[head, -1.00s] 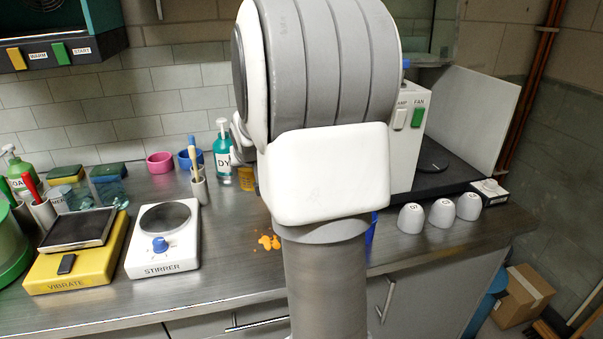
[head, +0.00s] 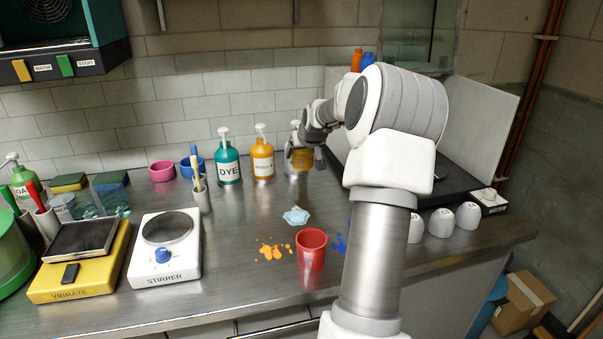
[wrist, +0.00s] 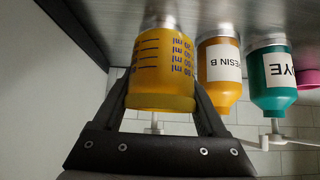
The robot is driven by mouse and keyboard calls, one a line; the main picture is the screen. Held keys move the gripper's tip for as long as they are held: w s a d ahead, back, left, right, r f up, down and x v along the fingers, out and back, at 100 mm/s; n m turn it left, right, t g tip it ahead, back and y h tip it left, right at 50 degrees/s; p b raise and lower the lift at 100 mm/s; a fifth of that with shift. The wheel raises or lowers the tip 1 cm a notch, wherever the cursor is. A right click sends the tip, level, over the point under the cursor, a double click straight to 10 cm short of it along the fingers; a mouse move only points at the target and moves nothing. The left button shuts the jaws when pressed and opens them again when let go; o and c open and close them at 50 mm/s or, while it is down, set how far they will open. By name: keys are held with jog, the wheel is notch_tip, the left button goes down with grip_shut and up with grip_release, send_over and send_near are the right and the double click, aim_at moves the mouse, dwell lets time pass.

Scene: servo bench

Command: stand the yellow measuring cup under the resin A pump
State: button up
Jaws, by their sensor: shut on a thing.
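My gripper (head: 301,152) is at the back of the bench, to the right of the pump bottles, and is shut on the yellow measuring cup (wrist: 160,80). The wrist view is upside down, with the bench at the top; the cup sits between both fingers, its blue ml marks facing the camera. In the head view the cup (head: 303,160) is small and partly covered by the gripper. A pump bottle with a pale top (head: 294,128) stands just behind the cup; its label is hidden. I cannot tell whether the cup touches the bench.
The orange RESIN B bottle (head: 262,160) and teal DYE bottle (head: 228,165) stand left of the cup. A red cup (head: 311,252), orange spill (head: 272,252) and pale blue splat (head: 295,215) are nearer the front.

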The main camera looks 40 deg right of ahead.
aim_at(299, 176)
notch_tip(299, 176, down, 2)
jog(key=shift+a, duration=0.1)
notch_tip(299, 176, down, 4)
jog(key=shift+f+b, duration=0.25)
jog(key=shift+b, duration=0.55)
jog(key=shift+d+f, duration=0.2)
jog(key=shift+f, duration=0.15)
jog(key=o, duration=1.4)
jog(key=shift+o, duration=0.2)
